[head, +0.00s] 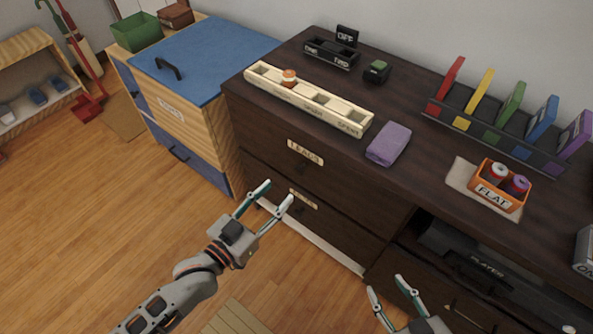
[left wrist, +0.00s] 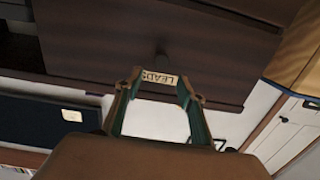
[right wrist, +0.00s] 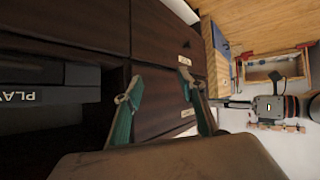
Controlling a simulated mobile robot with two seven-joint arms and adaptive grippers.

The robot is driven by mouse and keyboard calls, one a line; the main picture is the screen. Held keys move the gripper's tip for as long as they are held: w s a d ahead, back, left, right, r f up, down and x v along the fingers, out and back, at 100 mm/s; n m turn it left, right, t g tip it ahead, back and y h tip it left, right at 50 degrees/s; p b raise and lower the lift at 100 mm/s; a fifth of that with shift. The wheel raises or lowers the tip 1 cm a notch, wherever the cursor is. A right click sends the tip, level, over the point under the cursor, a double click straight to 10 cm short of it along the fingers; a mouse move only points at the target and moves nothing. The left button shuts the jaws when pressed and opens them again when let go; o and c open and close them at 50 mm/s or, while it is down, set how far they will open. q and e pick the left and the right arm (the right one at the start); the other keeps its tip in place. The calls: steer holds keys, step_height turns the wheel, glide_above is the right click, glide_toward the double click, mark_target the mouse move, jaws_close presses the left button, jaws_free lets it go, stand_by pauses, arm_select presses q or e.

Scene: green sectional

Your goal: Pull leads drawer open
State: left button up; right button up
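The leads drawer (head: 268,142) is the upper dark brown drawer of the dresser, with a pale LEADS label (head: 305,152). It looks shut, flush with the front. In the left wrist view the LEADS label (left wrist: 160,78) and a small dark round knob (left wrist: 162,60) show between and beyond the fingertips. My left gripper (head: 277,192) is open and empty, in front of the dresser and apart from the knob; its open fingers also show in the left wrist view (left wrist: 159,92). My right gripper (head: 387,286) is open and empty, low near the shelf opening.
A lower drawer with its own label (head: 303,199) is under the leads drawer. A blue-lidded wooden chest (head: 205,60) stands left.

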mark_target(297, 172)
arm_select(q)
steer(key=x, duration=0.2)
steer(key=b+x, duration=0.1)
steer(key=x, duration=0.2)
steer(key=b+x, duration=0.1)
steer(key=x, duration=0.2)
steer(key=shift+w+f, duration=0.2)
steer(key=shift+f, duration=0.05)
steer(key=shift+w+d, duration=0.2)
steer(key=shift+w, duration=0.05)
steer(key=shift+w+d+r, duration=0.1)
steer(key=shift+w+r, duration=0.05)
arm_select(e)
steer(key=shift+w+a+r, duration=0.15)
steer(key=shift+w+a, duration=0.1)
steer(key=shift+a, duration=0.55)
arm_select(q)
jaws_close()
